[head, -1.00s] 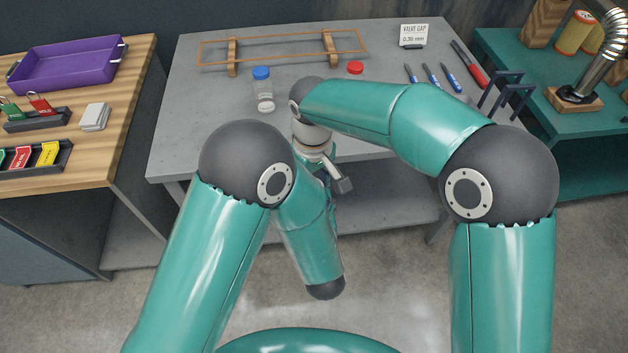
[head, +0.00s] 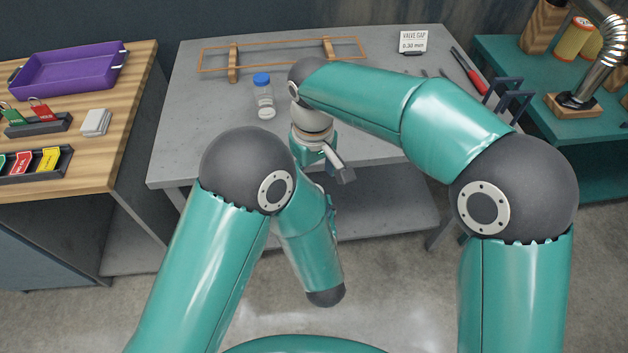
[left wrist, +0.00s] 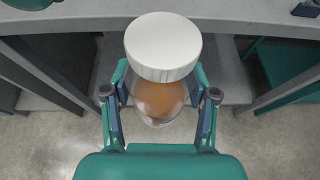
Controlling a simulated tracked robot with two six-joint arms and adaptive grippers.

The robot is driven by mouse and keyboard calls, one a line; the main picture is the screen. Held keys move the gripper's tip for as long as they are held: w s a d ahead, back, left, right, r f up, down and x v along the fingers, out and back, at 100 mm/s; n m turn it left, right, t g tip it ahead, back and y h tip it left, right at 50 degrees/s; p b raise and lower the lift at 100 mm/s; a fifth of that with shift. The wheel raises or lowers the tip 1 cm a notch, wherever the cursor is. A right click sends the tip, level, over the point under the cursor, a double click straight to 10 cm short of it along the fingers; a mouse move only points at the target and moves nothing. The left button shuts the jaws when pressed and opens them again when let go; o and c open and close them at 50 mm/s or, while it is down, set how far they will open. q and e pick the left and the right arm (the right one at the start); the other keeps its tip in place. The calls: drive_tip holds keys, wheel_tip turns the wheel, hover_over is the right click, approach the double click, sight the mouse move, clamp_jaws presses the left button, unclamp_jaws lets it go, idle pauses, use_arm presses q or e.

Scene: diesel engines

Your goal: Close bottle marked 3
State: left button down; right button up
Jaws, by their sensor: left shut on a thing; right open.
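A clear bottle (left wrist: 160,100) with amber-brown contents stands between the fingers of my left gripper (left wrist: 160,105), which is shut on it. A wide white cap (left wrist: 163,46) is over its mouth; I cannot tell whether it is screwed down. No number shows on it. In the head view the left gripper and this bottle are hidden. My right gripper (head: 340,168) is open, in front of the grey table's near edge, partly hidden by my arms. A clear bottle with a blue cap (head: 262,80) stands on the table, with a white disc (head: 267,113) at its foot.
The grey table (head: 205,125) carries a wooden frame (head: 233,62), a "valve gap" card (head: 413,41) and a red-handled tool (head: 468,72). A wooden bench with a purple tray (head: 70,75) is left; a teal bench (head: 590,130) is right. The grey table's left part is clear.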

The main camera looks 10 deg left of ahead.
drive_tip(key=shift+r+n, duration=1.75)
drive_tip(key=shift+n, duration=0.05)
drive_tip(key=shift+f, duration=0.1)
drive_tip(key=shift+f, duration=3.95)
drive_tip(key=c, duration=1.2)
drive_tip(key=shift+c, duration=0.3)
